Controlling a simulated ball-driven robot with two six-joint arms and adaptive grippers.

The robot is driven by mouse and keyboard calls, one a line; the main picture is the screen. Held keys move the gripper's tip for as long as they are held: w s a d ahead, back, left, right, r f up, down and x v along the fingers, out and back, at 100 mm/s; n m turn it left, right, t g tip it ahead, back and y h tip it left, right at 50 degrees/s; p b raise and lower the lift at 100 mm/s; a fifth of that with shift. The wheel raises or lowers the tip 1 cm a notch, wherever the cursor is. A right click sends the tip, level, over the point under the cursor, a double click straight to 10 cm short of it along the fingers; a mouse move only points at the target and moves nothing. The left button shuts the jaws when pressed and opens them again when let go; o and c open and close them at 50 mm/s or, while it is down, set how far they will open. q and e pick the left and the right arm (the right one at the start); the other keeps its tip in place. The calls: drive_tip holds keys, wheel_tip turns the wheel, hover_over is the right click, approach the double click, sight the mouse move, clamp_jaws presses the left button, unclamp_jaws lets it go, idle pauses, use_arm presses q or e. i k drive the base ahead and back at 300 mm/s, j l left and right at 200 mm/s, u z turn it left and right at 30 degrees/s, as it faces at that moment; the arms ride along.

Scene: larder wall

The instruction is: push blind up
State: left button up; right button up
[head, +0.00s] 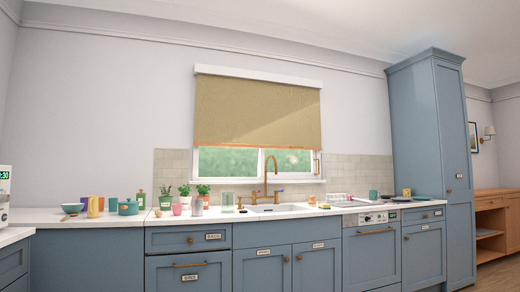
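The blind (258,110) is a tan roller blind under a white head box (258,76) on the far wall. It hangs down over most of the window, with an orange-brown bottom bar (258,147) along its lower edge. A strip of window glass (229,161) shows below it. Neither of my grippers is in the head view.
A white counter (120,214) over blue cabinets runs below the window. A copper tap (266,178) and sink (278,208) stand in front of the glass. Several potted herbs (184,193), a teal pot (128,207) and jars crowd the left. A tall blue cabinet (432,150) stands at right.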

sight(196, 144)
drive_tip(key=i+l+z, duration=0.25)
drive_tip(key=i, duration=0.25)
drive_tip(key=i+z, duration=0.2)
drive_tip(key=i, duration=0.3)
drive_tip(key=i+l, duration=0.1)
drive_tip(key=i, duration=0.6)
drive_tip(key=i+u, duration=0.1)
drive_tip(key=i, duration=0.65)
drive_tip(key=i+l, duration=0.2)
drive_tip(key=i, duration=0.5)
drive_tip(key=j+u, duration=0.05)
